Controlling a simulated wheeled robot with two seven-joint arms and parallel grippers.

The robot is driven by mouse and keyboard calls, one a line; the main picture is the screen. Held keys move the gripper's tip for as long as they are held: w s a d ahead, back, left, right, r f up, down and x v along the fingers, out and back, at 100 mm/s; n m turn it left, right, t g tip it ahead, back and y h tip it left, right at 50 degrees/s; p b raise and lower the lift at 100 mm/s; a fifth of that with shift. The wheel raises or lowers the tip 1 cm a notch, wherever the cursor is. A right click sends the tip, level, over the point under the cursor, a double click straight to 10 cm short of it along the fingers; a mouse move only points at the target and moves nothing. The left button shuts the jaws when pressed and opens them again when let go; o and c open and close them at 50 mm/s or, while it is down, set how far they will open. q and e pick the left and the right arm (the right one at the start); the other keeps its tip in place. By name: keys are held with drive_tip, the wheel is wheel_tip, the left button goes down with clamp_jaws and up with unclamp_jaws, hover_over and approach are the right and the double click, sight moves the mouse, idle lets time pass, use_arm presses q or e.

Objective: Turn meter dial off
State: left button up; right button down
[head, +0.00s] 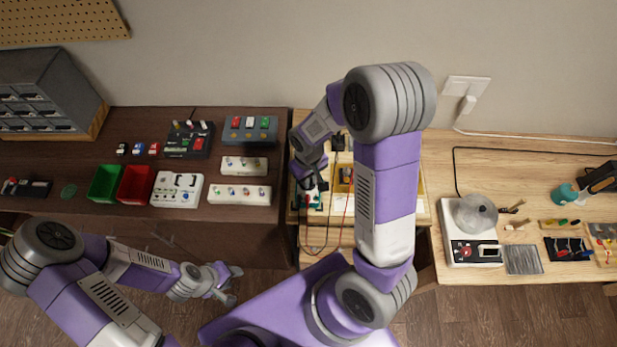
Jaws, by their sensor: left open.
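A yellow-edged object (345,178), which may be the meter, shows only in part beside my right forearm on the middle bench. My arm hides the rest, and no dial can be made out. A red lead and a dark lead hang near it over the bench's front edge. My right gripper (309,189) points down to the left of it, over a small teal and red item (312,199). Its fingers are too small and covered to tell their state or any contact. My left gripper (229,284) is open and empty, in front of the dark bench.
The dark bench (230,213) holds a green bin (105,182), a red bin (137,184), several control boxes and a drawer cabinet (45,95). The right-hand bench (540,290) holds a white device (473,252) with a round grey top and small tools.

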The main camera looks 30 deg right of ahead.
drive_tip(key=shift+m, duration=1.6)
drive_tip(key=shift+w+a+m+p, duration=0.1)
drive_tip(key=shift+m+p, duration=0.25)
drive_tip(key=shift+m, duration=1.35)
drive_tip(key=c, duration=1.1)
unclamp_jaws()
drive_tip(key=shift+c, duration=0.2)
drive_tip(key=shift+r, duration=0.1)
